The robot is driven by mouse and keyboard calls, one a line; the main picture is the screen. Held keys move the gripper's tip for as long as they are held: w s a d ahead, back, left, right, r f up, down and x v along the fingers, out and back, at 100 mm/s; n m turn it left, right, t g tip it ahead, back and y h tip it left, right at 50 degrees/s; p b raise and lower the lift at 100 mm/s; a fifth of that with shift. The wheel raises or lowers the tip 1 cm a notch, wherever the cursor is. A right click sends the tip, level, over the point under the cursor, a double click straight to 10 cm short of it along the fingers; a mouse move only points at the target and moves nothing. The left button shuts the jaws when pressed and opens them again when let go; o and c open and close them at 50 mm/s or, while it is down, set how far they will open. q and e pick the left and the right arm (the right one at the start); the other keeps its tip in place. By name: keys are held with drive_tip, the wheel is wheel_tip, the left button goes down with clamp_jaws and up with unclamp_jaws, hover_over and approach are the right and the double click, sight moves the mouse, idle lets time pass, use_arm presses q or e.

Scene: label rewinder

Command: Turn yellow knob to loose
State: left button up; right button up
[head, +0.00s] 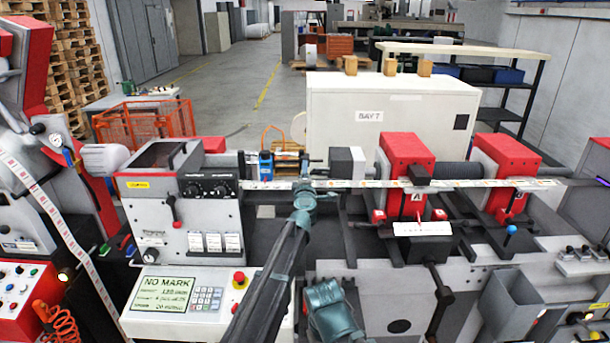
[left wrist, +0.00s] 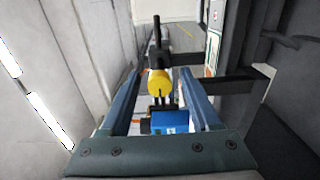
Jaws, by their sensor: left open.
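The yellow knob (left wrist: 159,82) shows in the middle of the left wrist view, with a dark upright bar just above it. My left gripper (left wrist: 160,72) is open, with one blue finger on each side of the knob in the picture. I cannot tell whether the knob is between the fingers in depth, and no contact is visible. In the head view my left gripper (head: 304,182) is beside the label strip at the middle of the machine. I cannot make out the yellow knob there.
A blue box-like part (left wrist: 170,122) sits below the knob in the left wrist view. In the head view the label web (head: 345,184) runs across, and red-topped units (head: 405,160) stand to the right. A control panel (head: 175,300) is at lower left.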

use_arm(q)
drive_tip(key=s, duration=1.3)
drive_tip(key=shift+s, duration=0.4)
